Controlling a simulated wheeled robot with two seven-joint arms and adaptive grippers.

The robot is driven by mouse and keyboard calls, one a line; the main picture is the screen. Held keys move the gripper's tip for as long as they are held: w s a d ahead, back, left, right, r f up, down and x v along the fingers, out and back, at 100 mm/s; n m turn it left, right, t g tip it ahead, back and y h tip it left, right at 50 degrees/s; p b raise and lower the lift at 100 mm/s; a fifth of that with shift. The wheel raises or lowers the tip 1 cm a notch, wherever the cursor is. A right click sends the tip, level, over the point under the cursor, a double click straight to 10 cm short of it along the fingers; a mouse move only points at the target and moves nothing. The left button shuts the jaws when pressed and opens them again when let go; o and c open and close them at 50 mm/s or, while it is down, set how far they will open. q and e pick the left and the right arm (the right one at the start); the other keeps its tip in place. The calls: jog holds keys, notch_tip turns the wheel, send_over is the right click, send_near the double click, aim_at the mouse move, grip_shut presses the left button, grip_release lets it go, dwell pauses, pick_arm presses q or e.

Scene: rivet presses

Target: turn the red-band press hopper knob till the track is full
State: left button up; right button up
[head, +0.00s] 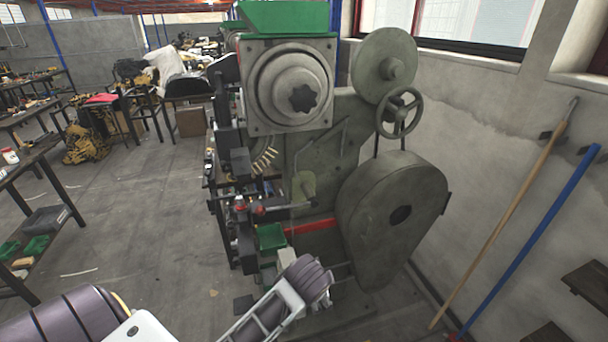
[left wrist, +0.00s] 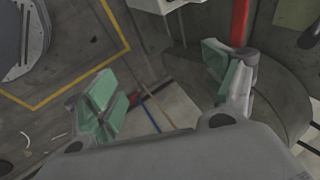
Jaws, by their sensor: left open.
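The red-band press (head: 318,170) stands in the middle of the head view, grey-green, with a red band (head: 312,226) low on its body. Its hopper knob (head: 303,97) is a dark star shape at the centre of a round hopper face. Brass-coloured pieces sit on a slanted track (head: 265,160) below it; I cannot tell how full the track is. My left arm reaches in low in front of the press, well below the knob. In the left wrist view my left gripper (left wrist: 165,82) is open and empty, with green finger pads. The knob is not in that view.
A green bin (head: 271,237) sits low on the press. A large rounded guard (head: 392,205) and a handwheel (head: 399,112) are at its right. A wooden pole (head: 505,210) and a blue pole (head: 530,235) lean on the right wall. Open floor lies left.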

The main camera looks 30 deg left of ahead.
pick_arm(q)
jog(key=w+a+r+m+t+y, duration=0.15)
jog(key=w+r+m, duration=0.4)
jog(key=r, duration=0.55)
jog(key=m+t+y, duration=0.4)
jog(key=m+y, duration=0.5)
jog(key=y, duration=0.2)
send_near(305, 101)
jog(key=v, duration=0.3)
jog(key=shift+s+a+r+h, duration=0.2)
jog(key=shift+h, duration=0.05)
jog(key=shift+w+a+t, duration=0.1)
jog(key=shift+w+t, duration=0.05)
jog(key=shift+t, duration=0.1)
jog(key=shift+n, duration=0.25)
jog(key=shift+p+x, duration=0.9)
jog(key=shift+x, duration=5.85)
